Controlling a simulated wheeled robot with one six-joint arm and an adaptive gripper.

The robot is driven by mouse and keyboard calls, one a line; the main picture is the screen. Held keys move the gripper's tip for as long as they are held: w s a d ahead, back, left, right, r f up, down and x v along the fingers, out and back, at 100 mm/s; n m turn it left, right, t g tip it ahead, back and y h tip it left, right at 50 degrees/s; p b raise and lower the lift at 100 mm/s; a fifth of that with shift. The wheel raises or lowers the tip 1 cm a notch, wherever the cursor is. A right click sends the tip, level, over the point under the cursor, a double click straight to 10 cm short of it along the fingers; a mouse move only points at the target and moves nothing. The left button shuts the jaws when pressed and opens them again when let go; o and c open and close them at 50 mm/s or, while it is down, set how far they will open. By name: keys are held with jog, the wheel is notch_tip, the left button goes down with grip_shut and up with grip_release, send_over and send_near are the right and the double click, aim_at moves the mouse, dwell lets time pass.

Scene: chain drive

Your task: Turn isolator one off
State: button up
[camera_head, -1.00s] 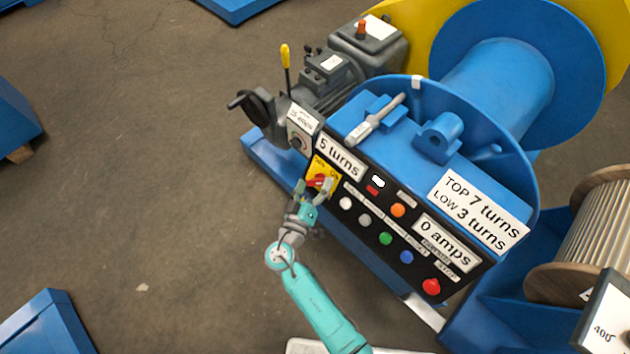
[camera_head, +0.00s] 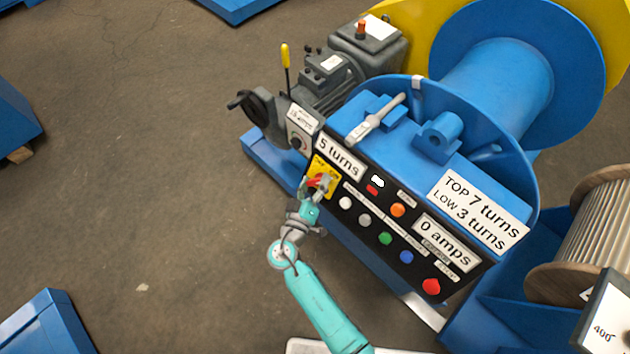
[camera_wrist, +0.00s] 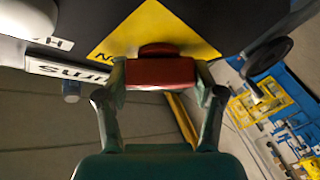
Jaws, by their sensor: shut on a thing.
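The isolator is a red rotary handle on a yellow plate (camera_head: 325,168) at the left end of the black control panel. My gripper (camera_head: 318,184) is at this handle, with its fingers over most of it in the head view. In the wrist view the red handle (camera_wrist: 161,73) sits between my two fingers (camera_wrist: 160,88), which are shut on its sides. The yellow plate (camera_wrist: 175,32) lies right behind it. Part of the plate's lettering is hidden, and I cannot tell which mark the handle points at.
The panel carries several round buttons, among them a red one (camera_head: 431,286), and labels such as "0 amps" (camera_head: 444,243). A black handwheel (camera_head: 258,105) and a yellow-topped lever (camera_head: 286,62) stand up and left of the plate. Open floor (camera_head: 140,200) lies left.

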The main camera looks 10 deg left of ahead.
jog(key=n+y, duration=0.1)
jog(key=n, duration=0.1)
jog(key=n+g+y, duration=0.1)
jog(key=n, duration=0.1)
jog(key=shift+n+y, duration=0.3)
jog(key=shift+n, duration=0.1)
jog(key=n+g, duration=0.1)
jog(key=n, duration=0.1)
jog(key=n+g+y, duration=0.1)
jog(key=n+g, duration=0.1)
jog(key=shift+n+y, duration=0.3)
jog(key=shift+n, duration=0.1)
jog(key=n+g, duration=0.2)
jog(key=n, duration=0.1)
jog(key=n+g, duration=0.2)
jog(key=n, duration=0.1)
jog(key=shift+n+g, duration=0.3)
jog(key=shift+f, duration=0.1)
jog(key=o, duration=1.1)
jog(key=shift+o, duration=0.2)
jog(key=v, duration=1.2)
jog(key=shift+a, duration=0.25)
